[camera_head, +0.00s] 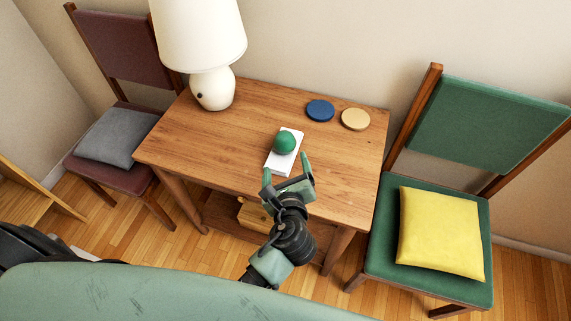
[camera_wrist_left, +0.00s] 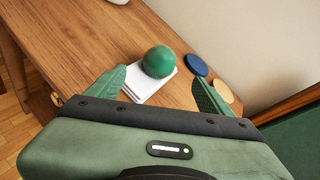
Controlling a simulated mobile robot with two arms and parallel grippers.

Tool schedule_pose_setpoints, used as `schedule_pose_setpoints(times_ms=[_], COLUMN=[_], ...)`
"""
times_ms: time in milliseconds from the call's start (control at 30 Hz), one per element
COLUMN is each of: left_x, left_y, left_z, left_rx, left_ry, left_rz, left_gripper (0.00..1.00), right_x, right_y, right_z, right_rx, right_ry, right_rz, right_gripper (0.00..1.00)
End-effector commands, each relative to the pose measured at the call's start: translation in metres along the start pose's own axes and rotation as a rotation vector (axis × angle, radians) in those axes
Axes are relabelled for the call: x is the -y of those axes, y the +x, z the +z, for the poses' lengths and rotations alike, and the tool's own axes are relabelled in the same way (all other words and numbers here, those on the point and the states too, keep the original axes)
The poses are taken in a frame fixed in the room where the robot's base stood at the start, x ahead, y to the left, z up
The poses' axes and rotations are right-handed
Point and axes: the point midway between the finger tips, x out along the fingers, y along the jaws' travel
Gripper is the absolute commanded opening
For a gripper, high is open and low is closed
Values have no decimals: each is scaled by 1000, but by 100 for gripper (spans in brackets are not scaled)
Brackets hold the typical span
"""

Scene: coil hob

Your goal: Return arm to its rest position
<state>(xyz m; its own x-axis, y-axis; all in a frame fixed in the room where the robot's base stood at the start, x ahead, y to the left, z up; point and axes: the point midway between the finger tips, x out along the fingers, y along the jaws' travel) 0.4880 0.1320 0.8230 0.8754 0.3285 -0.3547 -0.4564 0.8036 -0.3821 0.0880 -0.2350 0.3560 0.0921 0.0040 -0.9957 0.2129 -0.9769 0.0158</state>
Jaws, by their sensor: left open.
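My left gripper (camera_head: 286,170) is open and empty near the front edge of the wooden table (camera_head: 180,130). Its two green fingers also show apart in the left wrist view (camera_wrist_left: 162,88). A green ball (camera_head: 285,142) rests on a white, flat, book-like block (camera_head: 273,163) on the table, just beyond the fingertips. In the left wrist view the ball (camera_wrist_left: 159,61) appears beyond and between the fingers, with no contact visible. My right gripper is not in view.
A white lamp (camera_head: 212,90) stands at the table's back left. A blue disc (camera_head: 320,110) and a tan disc (camera_head: 355,119) lie at the back right. A maroon chair (camera_head: 120,50) is left, and a green chair (camera_head: 470,125) with a yellow cushion (camera_head: 440,232) is right.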

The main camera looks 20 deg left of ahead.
Motion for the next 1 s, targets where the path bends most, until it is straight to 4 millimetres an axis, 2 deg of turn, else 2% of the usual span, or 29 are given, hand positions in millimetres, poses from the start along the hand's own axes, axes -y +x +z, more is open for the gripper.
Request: schedule_pose_setpoints(times_ms=[333,467,567,733,800,1000], left_x=[-1,-23,-60,-125,-141,-164], left_y=[0,-1,-8,-38,-54,-93], left_z=[0,-2,-6,-20,-25,-32], left_rx=[-2,-41,-105,-198,-217,-228], left_ry=[-8,-158,-436,-1052,-1267,-1666], left_rz=[3,59,167,442,552,793], left_gripper=[81,81,81,81,81,81], right_x=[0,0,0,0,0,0], right_y=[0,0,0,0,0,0], right_z=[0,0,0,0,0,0], right_rx=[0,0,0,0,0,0], right_ry=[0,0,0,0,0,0], right_rz=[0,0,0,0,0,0], right_gripper=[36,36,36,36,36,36])
